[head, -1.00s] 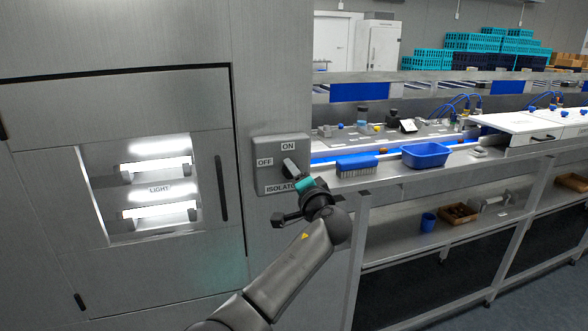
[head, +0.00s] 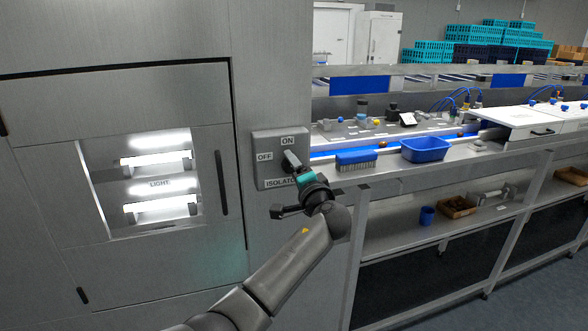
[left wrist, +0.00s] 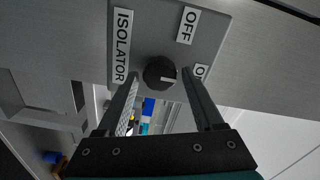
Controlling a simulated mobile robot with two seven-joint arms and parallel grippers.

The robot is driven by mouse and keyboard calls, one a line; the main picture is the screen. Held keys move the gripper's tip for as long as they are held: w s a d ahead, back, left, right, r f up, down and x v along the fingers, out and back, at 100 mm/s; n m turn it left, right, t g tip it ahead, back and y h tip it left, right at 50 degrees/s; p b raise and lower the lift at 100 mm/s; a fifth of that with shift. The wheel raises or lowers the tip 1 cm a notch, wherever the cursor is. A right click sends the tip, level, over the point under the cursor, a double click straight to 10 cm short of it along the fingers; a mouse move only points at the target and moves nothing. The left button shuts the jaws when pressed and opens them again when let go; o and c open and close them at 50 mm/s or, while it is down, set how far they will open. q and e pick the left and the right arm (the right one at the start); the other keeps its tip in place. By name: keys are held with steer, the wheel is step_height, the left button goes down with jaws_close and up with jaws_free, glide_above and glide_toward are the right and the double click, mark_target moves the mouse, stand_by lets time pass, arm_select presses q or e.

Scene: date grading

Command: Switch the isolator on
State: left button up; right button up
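The isolator switch is a grey plate (head: 262,172) on the steel cabinet, labelled ON at the top, OFF at the left and ISOLATOR below. Its round dark knob (left wrist: 153,66) shows in the left wrist view, with a pale mark pointing toward the partly covered ON label. My left gripper (head: 294,166) is at the plate, largely covering the knob in the head view. In the left wrist view its two fingers (left wrist: 160,80) are spread on either side of the knob, with gaps visible. I cannot tell if a tip touches it. My right gripper is not in view.
A steel bench (head: 385,171) stands close on the right, bearing a blue brush (head: 356,158) and a blue tub (head: 426,149).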

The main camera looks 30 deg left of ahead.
arm_select(q)
steer(key=shift+o, duration=0.6)
steer(key=b+v, duration=0.2)
steer(key=v, duration=1.3)
steer(key=shift+b, duration=0.3)
steer(key=shift+d, duration=0.1)
